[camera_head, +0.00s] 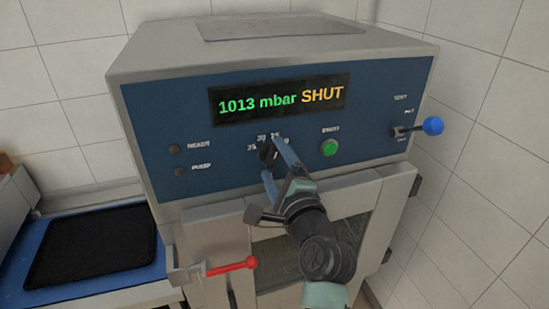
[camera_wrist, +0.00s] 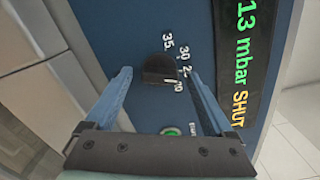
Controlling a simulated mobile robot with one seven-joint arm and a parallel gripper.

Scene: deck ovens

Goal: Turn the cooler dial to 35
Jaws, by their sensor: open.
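The cooler dial is a small dark knob (camera_head: 266,153) on the blue front panel, below the display. In the wrist view the dial (camera_wrist: 160,68) sits between the finger tips, with white numbers around it; 35 and 30 are readable, others are partly covered. A small pale mark shows at the knob's lower right edge there, but I cannot tell its exact setting. My gripper (camera_head: 273,158) is open, its two blue fingers (camera_wrist: 158,72) on either side of the dial. I cannot tell whether either finger touches it. My gripper hides part of the dial and scale in the head view.
The display (camera_head: 280,99) reads 1013 mbar SHUT. A green button (camera_head: 329,147) is right of the dial; a blue-knobbed lever (camera_head: 432,126) is farther right. A red-handled door latch (camera_head: 232,266) juts out below left. A black mat (camera_head: 92,246) lies on the left counter.

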